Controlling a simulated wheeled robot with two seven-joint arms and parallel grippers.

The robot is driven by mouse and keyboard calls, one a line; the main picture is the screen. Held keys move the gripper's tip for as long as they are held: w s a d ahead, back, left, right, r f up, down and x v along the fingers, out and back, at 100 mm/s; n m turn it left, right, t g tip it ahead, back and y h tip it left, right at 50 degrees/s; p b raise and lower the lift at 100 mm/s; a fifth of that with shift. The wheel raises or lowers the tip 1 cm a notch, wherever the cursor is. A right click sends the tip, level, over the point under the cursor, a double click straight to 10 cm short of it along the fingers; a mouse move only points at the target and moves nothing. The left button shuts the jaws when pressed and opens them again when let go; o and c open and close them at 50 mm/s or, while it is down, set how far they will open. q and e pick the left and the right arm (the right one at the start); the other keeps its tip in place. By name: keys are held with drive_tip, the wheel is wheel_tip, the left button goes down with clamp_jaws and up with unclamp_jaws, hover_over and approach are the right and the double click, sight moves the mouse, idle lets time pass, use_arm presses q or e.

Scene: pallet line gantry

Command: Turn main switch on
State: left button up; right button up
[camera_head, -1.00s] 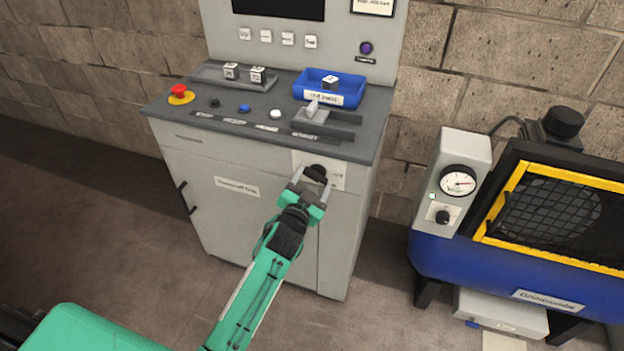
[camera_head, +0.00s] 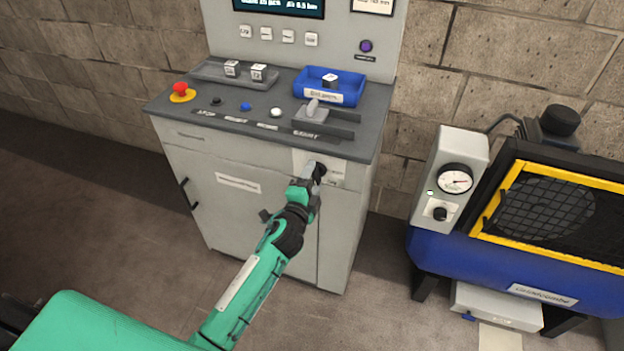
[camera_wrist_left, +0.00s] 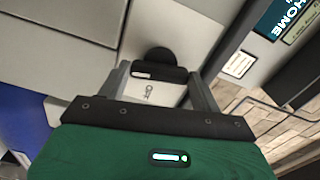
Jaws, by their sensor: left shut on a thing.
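The main switch is a black rotary knob (camera_head: 319,172) on a pale plate (camera_head: 334,175) at the upper right of the grey cabinet's front. My left gripper (camera_head: 313,175) is at the knob, its fingers shut on it from either side. In the left wrist view the knob (camera_wrist_left: 160,60) shows between the two fingers, dark and rounded, partly hidden by the gripper. The display (camera_head: 279,5) at the top of the cabinet is lit with text. My right gripper is not in view.
A blue machine (camera_head: 450,262) with a gauge stands to the right. Floor is open in front.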

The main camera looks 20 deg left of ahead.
use_arm(q)
drive_tip(key=shift+m, duration=1.2)
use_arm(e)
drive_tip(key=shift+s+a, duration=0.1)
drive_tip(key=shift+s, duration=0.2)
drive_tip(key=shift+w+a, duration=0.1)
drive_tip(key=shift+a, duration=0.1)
use_arm(q)
drive_tip(key=o, duration=1)
drive_tip(key=s+b, duration=0.1)
drive_tip(key=s, duration=1.2)
drive_tip(key=shift+s+a+b, duration=0.2)
drive_tip(key=shift+s+b, duration=0.15)
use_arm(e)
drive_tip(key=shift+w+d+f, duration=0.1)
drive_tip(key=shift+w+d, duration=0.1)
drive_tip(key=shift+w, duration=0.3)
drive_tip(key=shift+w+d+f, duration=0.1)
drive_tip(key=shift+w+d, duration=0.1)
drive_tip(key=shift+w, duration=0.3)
